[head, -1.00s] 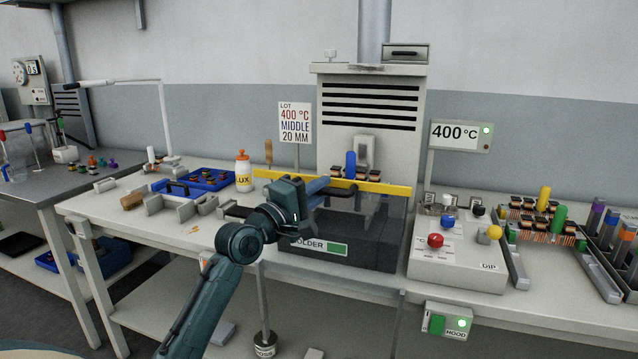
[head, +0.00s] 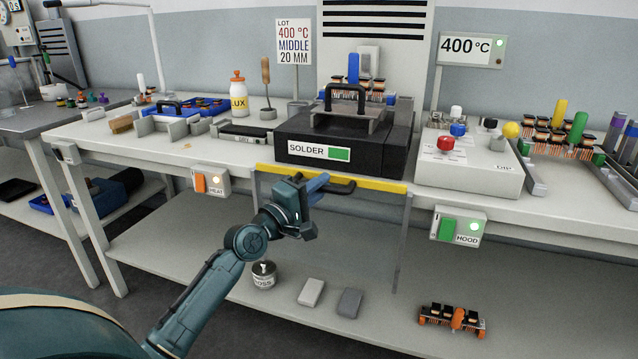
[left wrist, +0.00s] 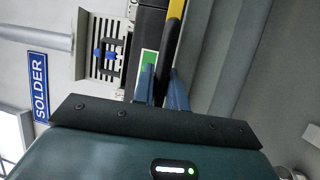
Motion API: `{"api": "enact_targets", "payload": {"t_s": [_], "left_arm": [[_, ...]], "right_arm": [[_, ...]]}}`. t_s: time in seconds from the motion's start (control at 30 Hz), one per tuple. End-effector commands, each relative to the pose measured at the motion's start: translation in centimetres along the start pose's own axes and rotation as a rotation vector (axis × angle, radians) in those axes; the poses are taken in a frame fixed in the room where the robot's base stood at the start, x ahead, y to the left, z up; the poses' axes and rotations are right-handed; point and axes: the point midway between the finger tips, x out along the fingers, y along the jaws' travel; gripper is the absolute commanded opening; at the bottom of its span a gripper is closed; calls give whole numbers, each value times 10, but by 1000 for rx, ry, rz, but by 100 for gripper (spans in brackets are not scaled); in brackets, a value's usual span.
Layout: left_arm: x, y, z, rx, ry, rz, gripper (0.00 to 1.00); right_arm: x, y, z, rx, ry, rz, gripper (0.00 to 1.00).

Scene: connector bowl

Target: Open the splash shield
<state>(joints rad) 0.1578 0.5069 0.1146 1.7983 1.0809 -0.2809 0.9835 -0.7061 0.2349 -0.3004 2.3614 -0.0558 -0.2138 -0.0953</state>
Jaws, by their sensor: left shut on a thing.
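The splash shield (head: 375,225) is a clear panel with a yellow top bar (head: 385,184) and a black handle (head: 343,187). It hangs low in front of the bench, its yellow bar below the front of the black solder pot (head: 380,165). My left gripper (head: 318,184) is shut on the left part of the handle. In the left wrist view, the blue fingers (left wrist: 163,92) close around the black handle (left wrist: 165,65) beside the yellow bar (left wrist: 175,25). My right gripper is not in view.
The pot's top and front stand clear of the shield. A HEAT switch box (head: 211,181) and a HOOD switch box (head: 458,227) stick out from the bench front on either side. The dip control box (head: 470,175) stands right of the pot.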

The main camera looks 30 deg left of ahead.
Motion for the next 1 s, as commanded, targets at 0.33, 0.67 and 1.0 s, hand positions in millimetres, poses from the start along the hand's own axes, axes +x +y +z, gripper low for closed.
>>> {"api": "enact_targets", "payload": {"t_s": [0.33, 0.67, 1.0], "left_arm": [[0, -3, 0, 0, -1, -2, 0], [0, -2, 0, 0, -1, 0, 36], [-7, -2, 0, 0, 0, 0, 36]], "right_arm": [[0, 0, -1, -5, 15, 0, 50], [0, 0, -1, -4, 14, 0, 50], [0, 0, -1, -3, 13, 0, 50]]}}
